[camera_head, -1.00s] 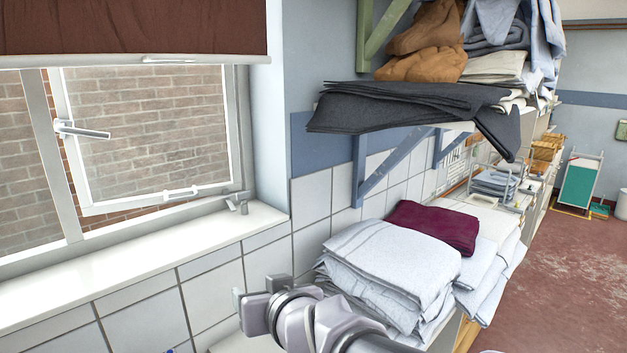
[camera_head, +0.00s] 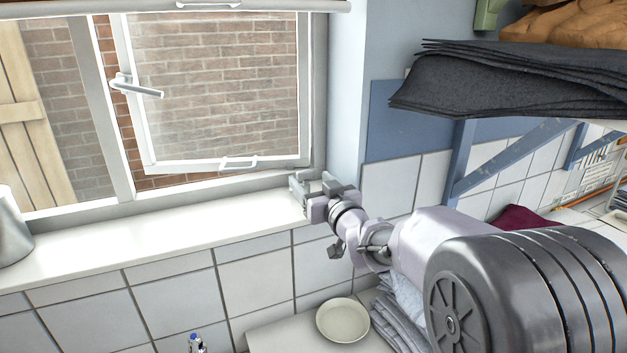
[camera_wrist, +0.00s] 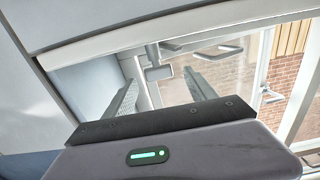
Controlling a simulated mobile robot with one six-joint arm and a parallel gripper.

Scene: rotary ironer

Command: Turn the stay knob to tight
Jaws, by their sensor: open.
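The stay knob (camera_wrist: 158,73) is a small grey fitting at the lower right corner of the window. In the wrist view it shows ahead of my gripper (camera_wrist: 161,79), framed between the two spread fingers; I see no grip on it. In the head view my gripper (camera_head: 315,188) is at the right end of the sill, by the window corner, and largely hides the knob there. The hinged window sash (camera_head: 152,130) stands ajar, with a white handle (camera_head: 238,162) on its bottom rail. How the knob is turned is too small to tell.
The white sill (camera_head: 150,235) runs left from my gripper, with a grey metal pot (camera_head: 10,230) at its far left. The wall corner (camera_head: 350,130) is close on the right. Dark folded cloth (camera_head: 500,85) overhangs a bracketed shelf. A pale plate (camera_head: 343,320) lies below.

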